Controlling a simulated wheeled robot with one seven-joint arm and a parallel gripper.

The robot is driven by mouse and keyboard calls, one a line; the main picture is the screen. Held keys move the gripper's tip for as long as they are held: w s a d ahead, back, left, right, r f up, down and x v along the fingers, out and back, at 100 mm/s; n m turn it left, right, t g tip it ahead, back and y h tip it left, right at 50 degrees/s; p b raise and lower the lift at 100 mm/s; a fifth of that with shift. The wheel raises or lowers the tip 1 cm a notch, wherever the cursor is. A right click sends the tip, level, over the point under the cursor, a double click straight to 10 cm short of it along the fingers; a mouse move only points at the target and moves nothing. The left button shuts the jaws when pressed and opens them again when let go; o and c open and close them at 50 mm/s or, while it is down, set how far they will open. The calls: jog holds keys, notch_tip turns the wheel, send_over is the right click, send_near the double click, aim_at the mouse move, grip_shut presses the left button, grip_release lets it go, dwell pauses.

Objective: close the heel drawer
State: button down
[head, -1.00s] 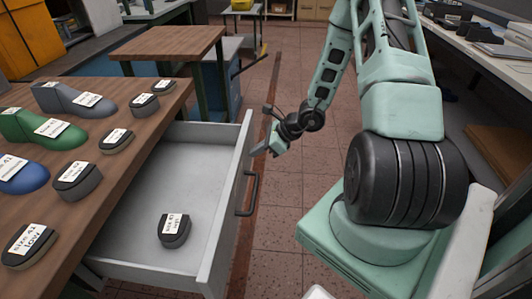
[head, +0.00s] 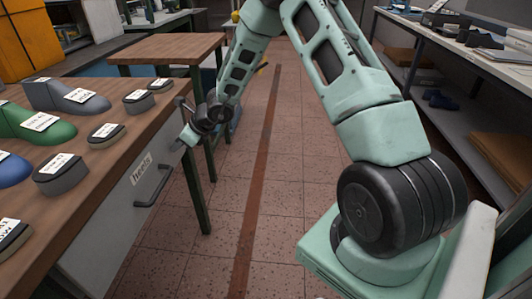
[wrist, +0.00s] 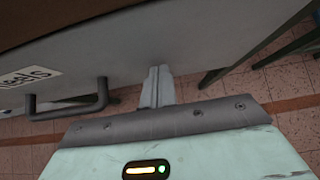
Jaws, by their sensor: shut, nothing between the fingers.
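The heel drawer (head: 115,215) has a pale grey front with a "Heels" label (head: 141,168) and a dark bar handle (head: 153,186). Its front sits close under the wooden bench edge, and no inside of the drawer shows. My gripper (head: 181,143) is at the far end of the drawer front, beyond the handle. In the wrist view its shut, empty fingers (wrist: 158,74) point at the drawer front (wrist: 150,45), at or very near its surface; exact contact is unclear. The handle (wrist: 68,108) is left of the fingers there.
Shoe lasts, such as the green one (head: 35,124), and several heel pieces stand on the bench top (head: 120,150). A smaller wooden table (head: 170,47) stands beyond. The tiled floor (head: 245,200) right of the drawer is clear.

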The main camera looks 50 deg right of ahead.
jog(key=shift+w+a, duration=0.75)
jog(key=shift+w, duration=0.2)
jog(key=shift+w+a+r, duration=0.1)
jog(key=shift+r, duration=0.05)
jog(key=shift+a, duration=0.15)
